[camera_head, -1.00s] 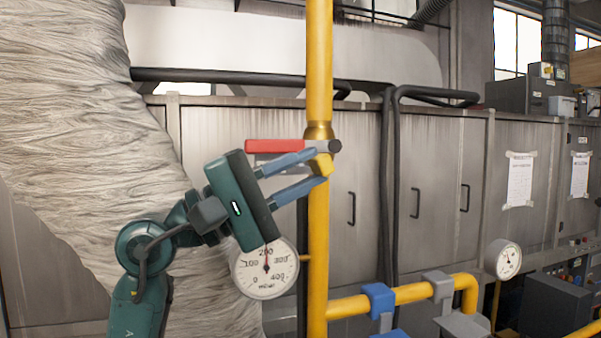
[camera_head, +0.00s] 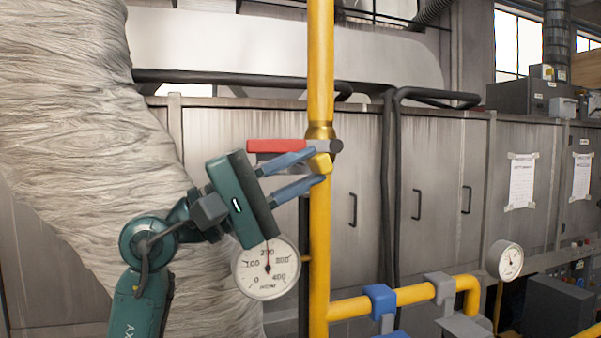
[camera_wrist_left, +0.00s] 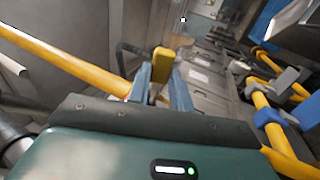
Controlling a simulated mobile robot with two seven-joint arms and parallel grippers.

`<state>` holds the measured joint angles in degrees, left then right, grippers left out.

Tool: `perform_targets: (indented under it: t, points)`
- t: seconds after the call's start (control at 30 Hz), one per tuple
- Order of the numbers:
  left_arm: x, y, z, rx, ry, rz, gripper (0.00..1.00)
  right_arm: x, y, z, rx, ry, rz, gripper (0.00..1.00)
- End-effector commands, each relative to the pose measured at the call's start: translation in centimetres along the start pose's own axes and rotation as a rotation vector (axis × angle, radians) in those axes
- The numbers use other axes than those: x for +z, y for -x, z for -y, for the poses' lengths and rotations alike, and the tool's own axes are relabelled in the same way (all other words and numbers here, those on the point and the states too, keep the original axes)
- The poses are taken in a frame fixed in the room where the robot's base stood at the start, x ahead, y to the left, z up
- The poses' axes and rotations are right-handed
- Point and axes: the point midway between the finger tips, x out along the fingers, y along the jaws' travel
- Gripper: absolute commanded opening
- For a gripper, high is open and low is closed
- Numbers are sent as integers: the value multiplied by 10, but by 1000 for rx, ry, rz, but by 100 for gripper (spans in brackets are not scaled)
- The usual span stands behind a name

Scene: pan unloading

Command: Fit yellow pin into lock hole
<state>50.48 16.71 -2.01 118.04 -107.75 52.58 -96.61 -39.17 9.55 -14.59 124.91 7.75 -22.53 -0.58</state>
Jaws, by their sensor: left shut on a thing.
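The yellow pin (camera_head: 320,164) is a small yellow block at the fingertips of my left gripper (camera_head: 318,168). The gripper is shut on it, in front of the vertical yellow pipe just below the valve. In the left wrist view the pin (camera_wrist_left: 162,66) stands up between the two blue-grey fingers. A red valve handle (camera_head: 276,146) lies level to the left of the brass valve body (camera_head: 320,131), just above the fingers. I cannot make out the lock hole; the fingers and pin cover part of that area. My right gripper is not in view.
The vertical yellow pipe (camera_head: 319,230) runs beside the fingers. A round gauge (camera_head: 266,268) sits below my gripper. A lower yellow pipe (camera_head: 410,293) with blue and grey clamps runs right. Grey cabinets stand behind, and a wrapped bulky form (camera_head: 75,120) is at left.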

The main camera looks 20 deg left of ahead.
Motion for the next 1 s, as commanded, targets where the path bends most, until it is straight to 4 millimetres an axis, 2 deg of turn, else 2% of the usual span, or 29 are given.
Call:
perform_targets:
  t: [1.0]
  points:
    - [-14, 0, 0, 0, 0, 1, 0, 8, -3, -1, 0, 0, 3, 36]
